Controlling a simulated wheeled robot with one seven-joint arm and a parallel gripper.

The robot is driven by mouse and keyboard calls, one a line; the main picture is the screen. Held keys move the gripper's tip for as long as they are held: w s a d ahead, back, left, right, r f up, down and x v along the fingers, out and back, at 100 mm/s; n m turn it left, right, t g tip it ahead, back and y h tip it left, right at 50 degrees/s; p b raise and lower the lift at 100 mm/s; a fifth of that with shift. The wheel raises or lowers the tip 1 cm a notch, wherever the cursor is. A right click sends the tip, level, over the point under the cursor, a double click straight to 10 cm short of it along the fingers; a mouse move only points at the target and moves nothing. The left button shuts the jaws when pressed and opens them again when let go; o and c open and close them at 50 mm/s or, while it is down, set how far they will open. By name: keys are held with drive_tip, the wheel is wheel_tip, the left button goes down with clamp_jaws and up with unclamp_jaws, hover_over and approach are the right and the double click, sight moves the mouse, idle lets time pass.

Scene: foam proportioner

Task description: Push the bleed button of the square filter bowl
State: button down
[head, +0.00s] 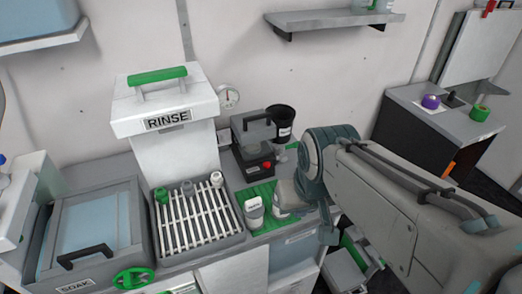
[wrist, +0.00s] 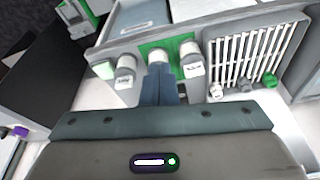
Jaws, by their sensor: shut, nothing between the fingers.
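I cannot tell which is the square filter bowl, and no bleed button shows clearly. My gripper (wrist: 157,70) is shut and empty.
The slatted rack (head: 226,231) holds small fittings. A dark box with a red knob (head: 267,166) and a black cup (head: 281,122) stand behind the mat. The white RINSE tank (head: 180,150) and the SOAK bin (head: 125,230) are on the left.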

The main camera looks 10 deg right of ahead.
drive_tip(key=shift+w, duration=0.1)
drive_tip(key=w+a+m+t+y+p, duration=0.1)
drive_tip(key=w+a+m+y, duration=0.3)
drive_tip(key=w, duration=0.5)
drive_tip(key=w+a+m+t+y+p, duration=0.1)
drive_tip(key=w+a+m+y+p, duration=0.1)
drive_tip(key=w+m, duration=0.55)
drive_tip(key=w+d+f+m+t, duration=0.1)
drive_tip(key=w+d+f+m, duration=0.1)
drive_tip(key=w, duration=0.3)
drive_tip(key=w+d+f+m+t+h, duration=0.1)
drive_tip(key=w+d+f+m, duration=0.1)
drive_tip(key=w+m, duration=0.3)
drive_tip(key=w+d+f+m+t+h+p, duration=0.1)
drive_tip(key=w+d+f+m, duration=0.1)
drive_tip(key=w+m, duration=0.2)
drive_tip(key=shift+w+d+f, duration=0.4)
drive_tip(key=shift+w, duration=0.35)
drive_tip(key=b, duration=0.6)
hover_over(269, 166)
wheel_tip(269, 166, down, 8)
drive_tip(key=shift+r, duration=0.25)
drive_tip(key=shift+f+b, duration=0.7)
drive_tip(key=shift+b, duration=0.2)
